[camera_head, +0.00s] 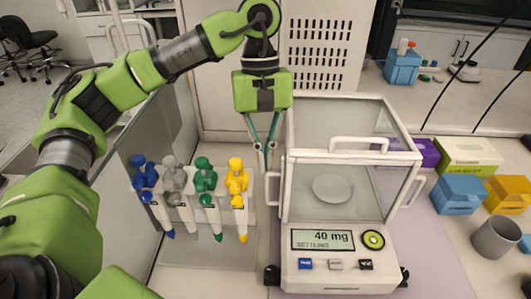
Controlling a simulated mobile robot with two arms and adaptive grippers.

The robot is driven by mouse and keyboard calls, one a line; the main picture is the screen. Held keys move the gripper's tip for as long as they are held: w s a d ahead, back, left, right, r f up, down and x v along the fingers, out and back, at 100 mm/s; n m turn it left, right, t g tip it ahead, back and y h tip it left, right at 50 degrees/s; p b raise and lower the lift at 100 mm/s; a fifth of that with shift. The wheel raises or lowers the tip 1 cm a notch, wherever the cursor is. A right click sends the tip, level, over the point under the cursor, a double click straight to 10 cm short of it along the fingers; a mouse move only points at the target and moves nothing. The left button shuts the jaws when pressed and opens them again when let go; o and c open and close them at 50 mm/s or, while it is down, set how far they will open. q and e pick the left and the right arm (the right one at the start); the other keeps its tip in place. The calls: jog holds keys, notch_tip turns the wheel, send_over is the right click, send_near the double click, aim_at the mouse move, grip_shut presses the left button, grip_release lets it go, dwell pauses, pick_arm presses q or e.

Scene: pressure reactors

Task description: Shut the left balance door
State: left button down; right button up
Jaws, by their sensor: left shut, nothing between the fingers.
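The balance (336,272) stands on the bench with a clear glass draft shield and a white top handle (358,141). Its display (323,240) reads 40 mg, and the round pan (332,188) shows through the glass. The left balance door has a white handle (273,189) on the balance's left side; how far the door is open I cannot tell. My left gripper (266,148) points down, fingers shut and empty, just above and behind that handle in the picture. Whether the fingers touch the door is unclear. My right gripper is not in view.
A pipette stand (205,252) with blue, grey, green and yellow pipettes is close left of the balance. Blue (458,193) and yellow (508,194) boxes and a grey cup (497,238) are at the right. A perforated white panel (318,52) is behind.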

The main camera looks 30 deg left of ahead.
pick_arm(q)
jog(key=shift+s+f, duration=0.1)
jog(key=shift+s, duration=0.05)
jog(key=v, duration=0.7)
jog(key=shift+r, duration=0.35)
